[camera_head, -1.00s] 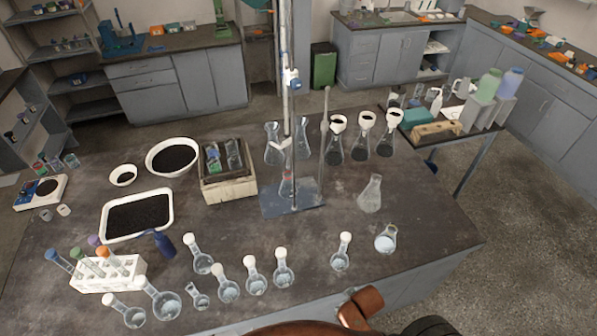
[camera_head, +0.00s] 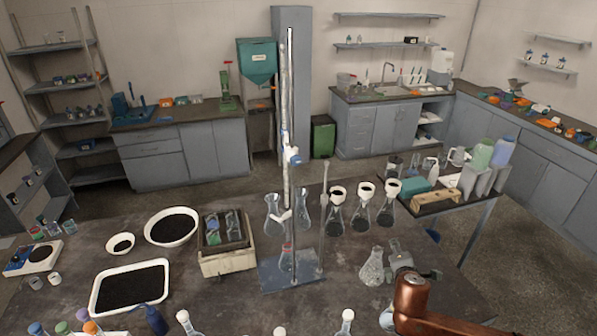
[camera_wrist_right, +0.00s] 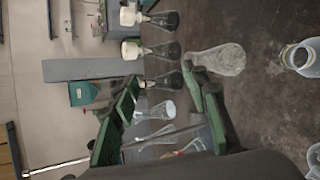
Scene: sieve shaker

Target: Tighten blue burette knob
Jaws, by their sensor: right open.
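The blue burette knob (camera_head: 292,155) sits on the tall clear burette (camera_head: 287,95), clamped upright on a stand with a grey base plate (camera_head: 291,271) in the head view. My right arm comes in from the lower right, and my right gripper (camera_head: 397,246) is right of the stand, beside a conical flask (camera_head: 371,268). The gripper is well below and to the right of the knob. In the right wrist view its green fingers (camera_wrist_right: 160,88) are spread and empty. I cannot make out the knob there. My left gripper is not in view.

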